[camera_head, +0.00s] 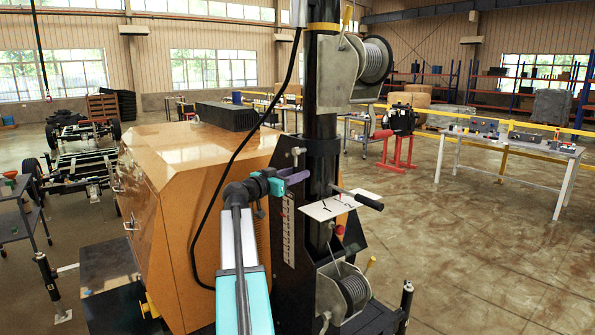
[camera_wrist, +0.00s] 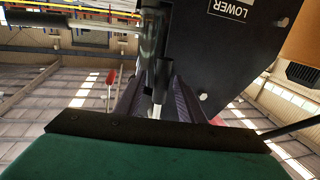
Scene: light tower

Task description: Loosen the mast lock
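The mast lock appears to be the lever with a black grip (camera_head: 368,201) in front of the black mast (camera_head: 325,100). It sticks out to the right above a white plate (camera_head: 325,207) marked 1 and 2, with its grip beyond the 2. In the wrist view a black grip (camera_wrist: 30,18) on a silver bar enters from the left and meets a dark upright cylinder (camera_wrist: 150,42). My gripper (camera_head: 303,179) is left of the lever, close to the mast. Its ribbed fingers (camera_wrist: 158,80) stand apart in the wrist view, with the cylinder and a pale rod in line with the gap. Contact is unclear.
A black panel lettered LOWER (camera_wrist: 240,45) is close to the fingers. A cable winch (camera_head: 347,290) sits below the plate and another (camera_head: 370,62) above. The orange housing (camera_head: 190,200) stands left of the mast. Open floor (camera_head: 480,250) lies to the right.

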